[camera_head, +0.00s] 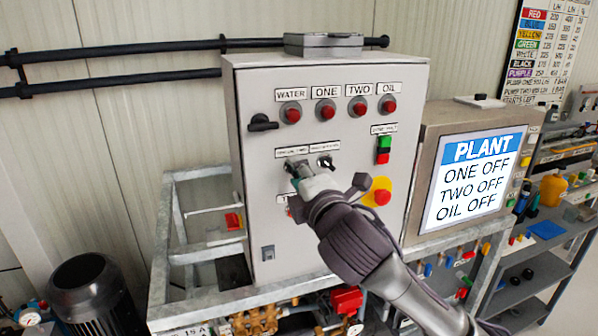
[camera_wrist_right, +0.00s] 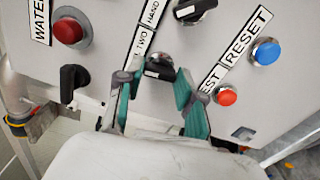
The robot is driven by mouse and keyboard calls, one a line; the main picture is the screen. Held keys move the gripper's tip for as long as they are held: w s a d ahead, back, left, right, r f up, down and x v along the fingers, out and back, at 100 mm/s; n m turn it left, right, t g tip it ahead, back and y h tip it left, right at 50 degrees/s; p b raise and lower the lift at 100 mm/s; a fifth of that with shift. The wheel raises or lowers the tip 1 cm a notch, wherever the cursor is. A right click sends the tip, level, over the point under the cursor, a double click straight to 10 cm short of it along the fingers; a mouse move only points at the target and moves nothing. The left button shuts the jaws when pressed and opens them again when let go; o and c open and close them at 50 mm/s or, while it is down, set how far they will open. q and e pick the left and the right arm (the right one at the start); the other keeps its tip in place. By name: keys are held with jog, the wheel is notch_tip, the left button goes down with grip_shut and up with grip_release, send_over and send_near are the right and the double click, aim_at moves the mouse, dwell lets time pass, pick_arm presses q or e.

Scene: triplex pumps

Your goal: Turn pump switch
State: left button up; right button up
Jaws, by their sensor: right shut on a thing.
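The grey control panel (camera_head: 350,75) carries a row of red lamps and, below them, two black rotary switches. My right gripper (camera_head: 299,174) is at the left switch of this pair, which its fingers largely cover in the head view. The right switch (camera_head: 326,162) stays clear of it. In the right wrist view, my right gripper (camera_wrist_right: 154,84) has its green-padded fingers shut on a black switch knob (camera_wrist_right: 160,68). A label next to it reads "TWO" in part. A second black switch (camera_wrist_right: 195,8) shows at the top edge. My left gripper is not in view.
A screen (camera_head: 472,180) reads "PLANT, ONE OFF, TWO OFF, OIL OFF". A red emergency stop (camera_head: 382,197) on yellow sits right of my gripper. Another black handle (camera_wrist_right: 72,82), a blue reset button (camera_wrist_right: 266,52) and a red test button (camera_wrist_right: 226,97) are close by.

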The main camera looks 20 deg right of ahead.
jog(key=shift+m, duration=0.6)
jog(key=o, duration=1.2)
jog(key=shift+c, duration=0.2)
jog(key=s, duration=0.7)
jog(key=shift+s+d, duration=0.15)
jog(key=shift+s, duration=0.05)
